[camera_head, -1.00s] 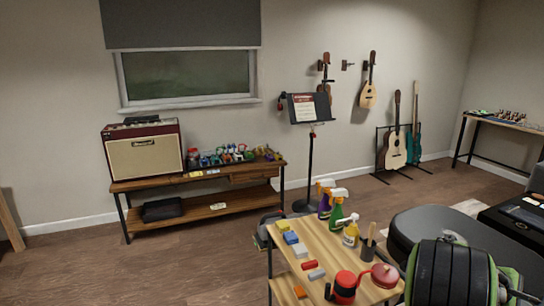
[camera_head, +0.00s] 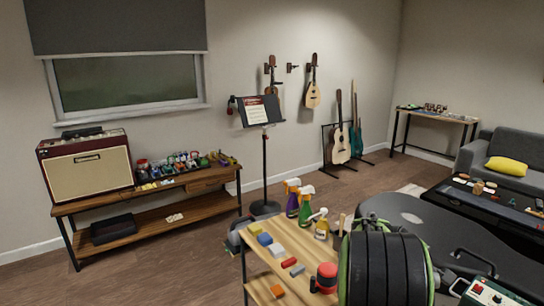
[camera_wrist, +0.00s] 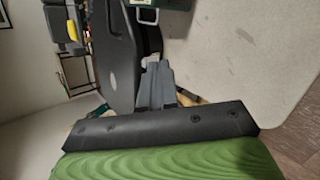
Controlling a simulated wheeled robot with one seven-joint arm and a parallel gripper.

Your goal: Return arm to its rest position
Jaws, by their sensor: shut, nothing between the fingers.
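My gripper (camera_wrist: 157,72) shows in the wrist view as grey fingers close together, with nothing seen between them. The black and green parts below it in that view are mine. In the head view my black, ribbed arm with green edges stands upright at the bottom, right of centre, and hides part of the wooden cart (camera_head: 290,248). My gripper cannot be made out in the head view.
Spray bottles (camera_head: 305,202) and a red container (camera_head: 326,277) stand on the cart, close to my arm. A large black case (camera_head: 455,245) lies right of the arm, with a green box (camera_head: 487,295) nearby. A sofa (camera_head: 515,152) stands farther back.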

